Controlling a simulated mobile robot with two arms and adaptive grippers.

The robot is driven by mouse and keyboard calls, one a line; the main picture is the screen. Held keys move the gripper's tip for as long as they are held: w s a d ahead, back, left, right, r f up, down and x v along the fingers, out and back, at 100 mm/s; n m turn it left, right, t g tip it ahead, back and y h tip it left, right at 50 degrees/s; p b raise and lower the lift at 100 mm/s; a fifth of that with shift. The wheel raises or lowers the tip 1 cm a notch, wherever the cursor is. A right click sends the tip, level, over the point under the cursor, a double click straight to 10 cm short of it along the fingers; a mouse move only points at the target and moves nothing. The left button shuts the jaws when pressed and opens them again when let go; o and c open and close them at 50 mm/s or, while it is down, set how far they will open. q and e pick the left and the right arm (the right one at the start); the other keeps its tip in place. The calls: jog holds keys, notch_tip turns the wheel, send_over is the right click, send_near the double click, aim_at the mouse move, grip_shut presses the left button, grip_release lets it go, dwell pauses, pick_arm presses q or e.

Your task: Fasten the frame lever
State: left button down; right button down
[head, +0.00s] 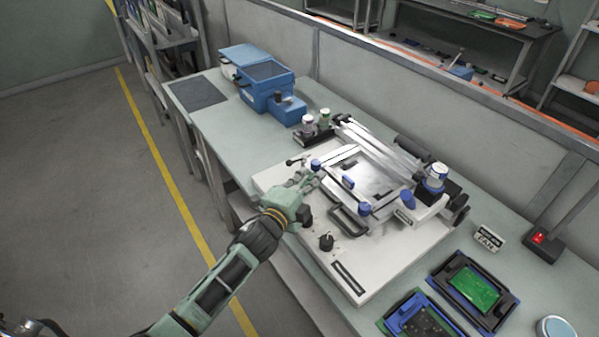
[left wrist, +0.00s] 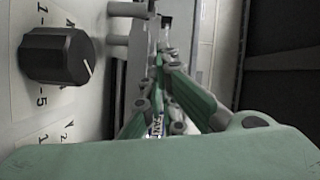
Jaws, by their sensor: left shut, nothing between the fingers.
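The white stencil-type frame (head: 345,158) lies flat in the machine on the white base plate (head: 275,178), with blue knobs at its edges. A small lever with a black ball end (head: 295,161) stands at its left side; I cannot tell whether this is the frame lever or whether it is fastened. My left gripper (head: 312,178) is at the frame's left front corner, close to a blue knob (head: 316,165). Its fingers are shut and empty. In the left wrist view the shut fingers (left wrist: 162,75) point away past metal posts. My right gripper is not in view.
A black dial (head: 326,241) sits on the base plate and shows large in the left wrist view (left wrist: 58,57). A black handle (head: 349,221) is at the frame's front. Blue trays with green boards (head: 478,290) lie at right. A blue device (head: 268,88) stands behind.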

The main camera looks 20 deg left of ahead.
pick_arm(q)
jog(key=shift+w+a+f, duration=0.15)
jog(key=shift+w+a, duration=0.05)
jog(key=shift+a, duration=0.4)
jog(key=shift+w+a+f, duration=0.1)
jog(key=shift+w+a, duration=0.15)
jog(key=shift+a, duration=0.3)
jog(key=shift+w+a+f, duration=0.15)
jog(key=shift+w+a, duration=0.05)
jog(key=shift+a, duration=0.4)
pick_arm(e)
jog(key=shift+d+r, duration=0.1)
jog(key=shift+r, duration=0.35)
pick_arm(q)
jog(key=shift+m+h+p, duration=0.3)
jog(key=shift+a, duration=0.3)
jog(key=shift+g+h, duration=0.3)
jog(key=shift+h, duration=0.1)
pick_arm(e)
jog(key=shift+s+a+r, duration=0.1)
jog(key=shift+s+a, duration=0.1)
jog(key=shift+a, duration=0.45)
